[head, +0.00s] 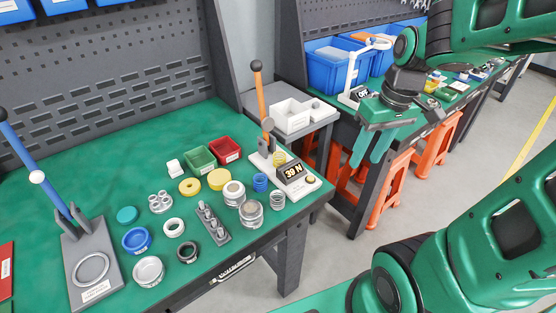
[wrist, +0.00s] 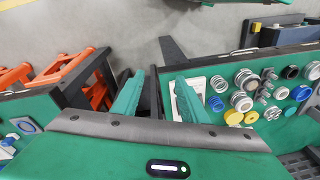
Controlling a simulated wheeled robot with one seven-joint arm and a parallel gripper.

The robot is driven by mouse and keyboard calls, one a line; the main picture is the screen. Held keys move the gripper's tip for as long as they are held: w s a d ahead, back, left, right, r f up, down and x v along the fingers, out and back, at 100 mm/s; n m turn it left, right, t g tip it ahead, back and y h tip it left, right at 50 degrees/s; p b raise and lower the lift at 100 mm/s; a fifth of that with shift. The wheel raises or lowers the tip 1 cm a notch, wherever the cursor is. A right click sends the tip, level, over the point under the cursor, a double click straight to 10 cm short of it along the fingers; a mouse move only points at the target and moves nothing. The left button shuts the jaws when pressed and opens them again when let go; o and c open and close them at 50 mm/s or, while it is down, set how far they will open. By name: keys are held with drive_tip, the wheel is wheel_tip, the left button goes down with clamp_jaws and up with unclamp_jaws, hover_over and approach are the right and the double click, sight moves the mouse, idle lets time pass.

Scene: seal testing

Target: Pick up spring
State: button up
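Several coil springs show on the green bench (head: 115,130). A blue spring (head: 260,182) and a grey metal spring (head: 277,200) stand near its right front corner. A yellow spring (head: 279,158) stands at the tester with the "39 N" display (head: 292,171). In the wrist view the blue spring (wrist: 216,103) and the grey spring (wrist: 220,85) lie just right of the right finger. My gripper (head: 369,152) is open and empty, above and right of the bench edge, apart from the springs. Its green fingers also show in the wrist view (wrist: 157,88).
Rings, caps and metal parts crowd the bench middle. Green (head: 200,158) and red (head: 225,151) bins stand behind them. A lever press (head: 92,267) is at left. Orange stools (head: 398,178) and a second bench lie beyond my gripper.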

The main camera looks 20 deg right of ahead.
drive_tip(key=w+a+f+n+y, duration=0.1)
drive_tip(key=w+a+n, duration=0.35)
drive_tip(key=w, duration=0.45)
drive_tip(key=n+t+y, duration=0.1)
drive_tip(key=n+y, duration=0.1)
drive_tip(key=n, duration=0.4)
approach(279, 154)
drive_tip(key=a+f, duration=0.1)
drive_tip(key=s+a+f, duration=0.1)
drive_tip(key=shift+f, duration=0.3)
drive_tip(key=shift+x, duration=3.05)
drive_tip(key=shift+d, duration=0.1)
drive_tip(key=shift+w, duration=0.1)
drive_tip(key=c, duration=0.9)
drive_tip(key=shift+r, duration=0.1)
